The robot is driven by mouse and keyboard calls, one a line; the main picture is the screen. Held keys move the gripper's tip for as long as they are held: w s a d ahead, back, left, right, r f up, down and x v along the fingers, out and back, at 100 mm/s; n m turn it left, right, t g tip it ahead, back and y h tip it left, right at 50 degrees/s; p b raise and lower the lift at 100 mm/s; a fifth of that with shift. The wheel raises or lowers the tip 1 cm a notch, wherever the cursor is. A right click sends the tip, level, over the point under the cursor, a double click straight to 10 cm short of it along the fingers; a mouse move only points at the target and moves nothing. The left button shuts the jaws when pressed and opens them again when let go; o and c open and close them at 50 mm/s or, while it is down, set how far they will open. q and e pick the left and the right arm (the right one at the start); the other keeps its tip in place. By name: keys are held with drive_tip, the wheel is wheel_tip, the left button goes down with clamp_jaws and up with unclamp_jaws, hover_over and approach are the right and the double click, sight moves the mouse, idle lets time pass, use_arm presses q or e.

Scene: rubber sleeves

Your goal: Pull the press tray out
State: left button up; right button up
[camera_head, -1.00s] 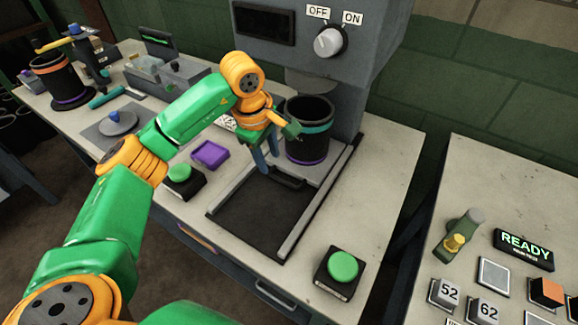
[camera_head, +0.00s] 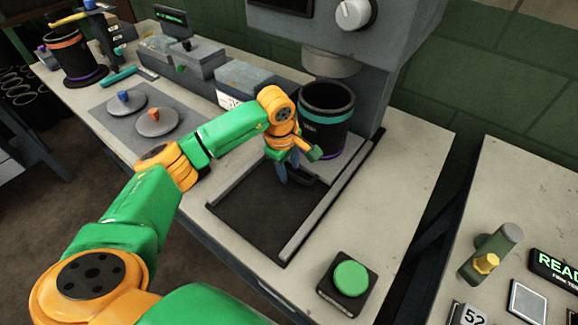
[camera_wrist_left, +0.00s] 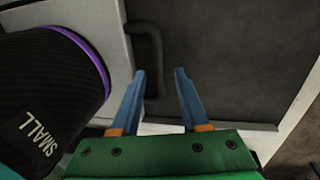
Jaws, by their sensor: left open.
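The press tray (camera_head: 325,170) is a light grey plate under the press head. A black sleeve (camera_head: 328,125) with a teal band stands on it. Its dark handle (camera_head: 308,179) is at the front edge, partly behind my left gripper (camera_head: 287,170). In the left wrist view, the handle (camera_wrist_left: 155,62) appears between the two blue fingers of the open left gripper (camera_wrist_left: 160,80). Whether they touch it is unclear. A black sleeve marked SMALL (camera_wrist_left: 45,100) is at the left of that view. My right gripper is not in view.
The grey press (camera_head: 400,60) rises behind the tray. A dark bed (camera_head: 255,215) with a side rail (camera_head: 325,215) lies clear in front. A green button (camera_head: 350,278) stands front right. Round plates with blue (camera_head: 126,100) and orange (camera_head: 155,122) knobs lie left.

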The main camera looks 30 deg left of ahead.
use_arm(q)
clamp_jaws()
idle(1.3)
